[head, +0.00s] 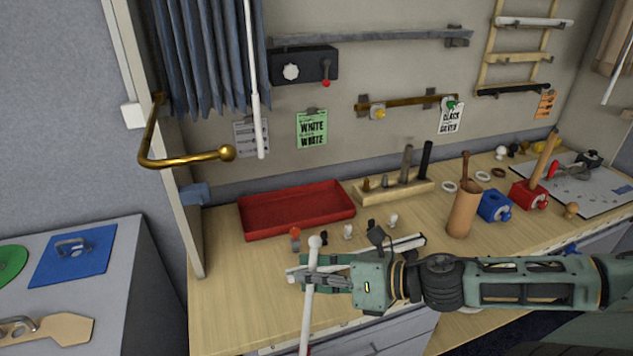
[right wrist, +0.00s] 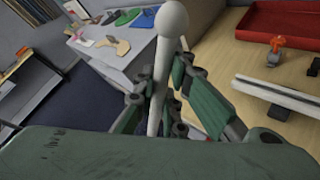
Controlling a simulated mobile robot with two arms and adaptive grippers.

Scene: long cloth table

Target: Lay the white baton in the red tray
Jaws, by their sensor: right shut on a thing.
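The white baton (head: 308,312) has a round knob at its top end. My right gripper (head: 312,281) is shut around it a little below the knob, and the baton hangs steeply down past the lower edge of the head view. In the right wrist view the baton (right wrist: 170,55) stands between the fingers of my right gripper (right wrist: 165,105). The red tray (head: 295,213) lies on the wooden bench, behind and slightly left of the gripper. It looks empty. Its corner also shows in the right wrist view (right wrist: 270,22). My left gripper is not in view.
Small knobbed pieces (head: 348,231) stand between tray and gripper. A wooden peg rack (head: 395,190) is right of the tray; a brown cylinder (head: 463,212) stands farther right. A brass rail (head: 190,158) juts out at left, near a hanging white rod (head: 253,90).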

